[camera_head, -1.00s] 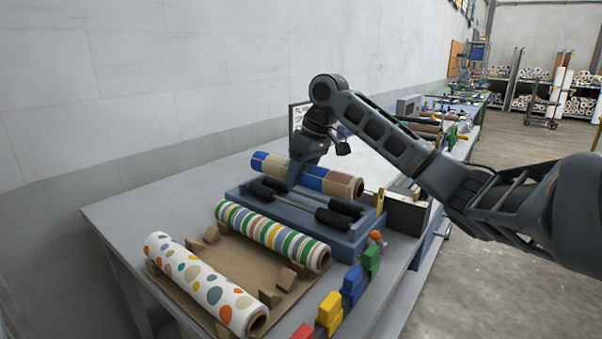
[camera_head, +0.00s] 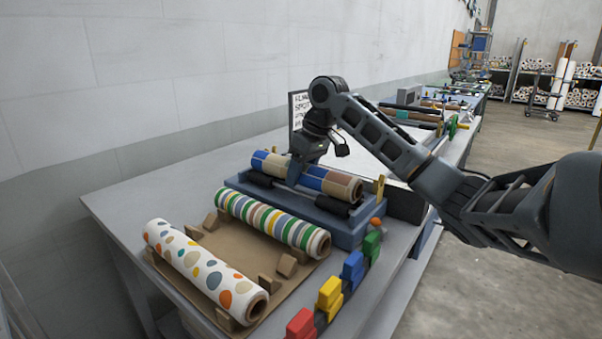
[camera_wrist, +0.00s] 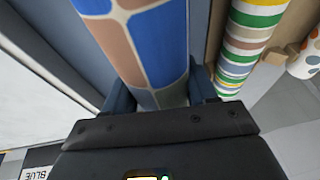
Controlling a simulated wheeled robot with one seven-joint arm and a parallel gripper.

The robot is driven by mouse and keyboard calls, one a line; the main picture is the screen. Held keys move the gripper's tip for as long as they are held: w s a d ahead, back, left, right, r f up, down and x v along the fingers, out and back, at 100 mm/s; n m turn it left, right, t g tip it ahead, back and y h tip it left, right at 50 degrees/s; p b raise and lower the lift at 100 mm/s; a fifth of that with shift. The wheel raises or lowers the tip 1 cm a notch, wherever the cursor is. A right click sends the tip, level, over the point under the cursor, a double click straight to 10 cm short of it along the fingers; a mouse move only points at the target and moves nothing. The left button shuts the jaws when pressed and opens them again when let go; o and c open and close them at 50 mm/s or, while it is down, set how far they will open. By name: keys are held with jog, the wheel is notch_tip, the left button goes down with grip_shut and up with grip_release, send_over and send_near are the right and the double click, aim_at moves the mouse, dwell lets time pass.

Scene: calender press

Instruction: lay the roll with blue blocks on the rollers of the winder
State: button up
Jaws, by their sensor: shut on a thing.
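The roll with blue blocks (camera_head: 342,184), patterned in blue, tan and brown, lies lengthwise over the blue-grey winder (camera_head: 343,233). Its underside is at or close to the black rollers (camera_head: 332,206); I cannot tell whether it touches them. My gripper (camera_head: 298,180) is shut on the middle of this roll from above.
A striped roll (camera_head: 270,222) and a dotted roll (camera_head: 205,270) lie on a brown cradle board (camera_head: 225,240) in front of the winder. Coloured blocks (camera_head: 330,298) line the table's right edge. A sign (camera_head: 299,108) stands behind. The table's left part is clear.

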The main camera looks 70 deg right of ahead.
jog(key=shift+f, duration=0.4)
jog(key=o, duration=1.5)
jog(key=shift+c, duration=0.2)
jog(key=v, duration=0.7)
jog(key=shift+r, duration=0.4)
